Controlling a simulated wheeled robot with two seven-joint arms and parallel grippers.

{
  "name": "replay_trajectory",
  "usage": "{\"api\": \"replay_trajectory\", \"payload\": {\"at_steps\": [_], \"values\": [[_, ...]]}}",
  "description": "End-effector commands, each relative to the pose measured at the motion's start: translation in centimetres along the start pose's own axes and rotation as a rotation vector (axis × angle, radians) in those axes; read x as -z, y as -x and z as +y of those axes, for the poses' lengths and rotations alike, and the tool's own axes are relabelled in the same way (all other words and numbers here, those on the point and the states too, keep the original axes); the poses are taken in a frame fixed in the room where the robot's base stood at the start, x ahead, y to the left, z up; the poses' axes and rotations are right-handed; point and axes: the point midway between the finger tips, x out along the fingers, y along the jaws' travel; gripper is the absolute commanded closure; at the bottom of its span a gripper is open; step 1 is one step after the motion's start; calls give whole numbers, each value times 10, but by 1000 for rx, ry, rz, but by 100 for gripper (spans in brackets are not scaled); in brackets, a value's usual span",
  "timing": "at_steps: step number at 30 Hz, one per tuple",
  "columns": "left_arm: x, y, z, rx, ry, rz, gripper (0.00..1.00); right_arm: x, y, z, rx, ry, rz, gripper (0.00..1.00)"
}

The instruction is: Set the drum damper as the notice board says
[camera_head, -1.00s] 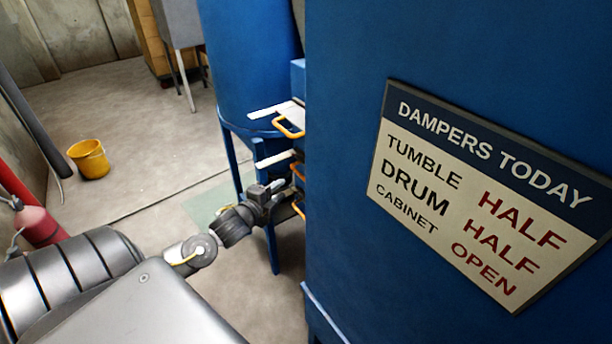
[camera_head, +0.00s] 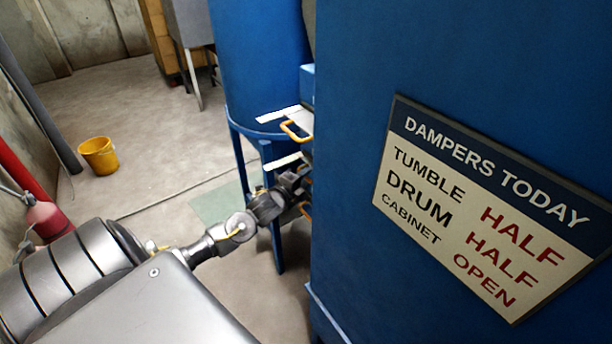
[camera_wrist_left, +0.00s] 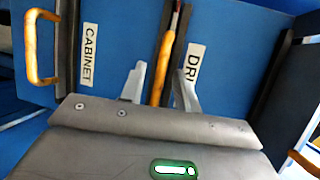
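The notice board (camera_head: 490,205) on the blue housing reads TUMBLE HALF, DRUM HALF, CABINET OPEN. In the left wrist view an orange drum damper handle (camera_wrist_left: 161,75) stands beside a partly hidden label starting DR (camera_wrist_left: 192,65). My left gripper (camera_wrist_left: 160,88) is open, with one pale finger on each side of this handle; small gaps seem to show, and contact is unclear. In the head view my left gripper (camera_head: 300,182) is beside the housing's left edge, its tips partly hidden. The drum damper's setting cannot be read. My right gripper is not in view.
The cabinet damper's orange handle (camera_wrist_left: 32,48) is left of the CABINET label (camera_wrist_left: 88,55) in the wrist view. Another orange handle (camera_head: 292,131) shows above my gripper. A blue drum-shaped vessel (camera_head: 258,60) stands behind. A yellow bucket (camera_head: 99,156) is on open floor.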

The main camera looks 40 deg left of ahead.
Motion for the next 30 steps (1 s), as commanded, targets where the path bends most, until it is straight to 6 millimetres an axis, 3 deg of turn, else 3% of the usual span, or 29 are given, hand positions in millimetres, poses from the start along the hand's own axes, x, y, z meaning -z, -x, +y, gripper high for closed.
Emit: {"api": "replay_trajectory", "payload": {"at_steps": [5,13,21,30], "values": [[1,-12,0,-1,0,1,68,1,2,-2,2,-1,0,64],[1,-14,0,-1,0,1,68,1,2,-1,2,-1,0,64],[0,-13,0,-1,0,1,100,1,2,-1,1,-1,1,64],[1,-13,0,-1,0,2,100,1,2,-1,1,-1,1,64]]}}
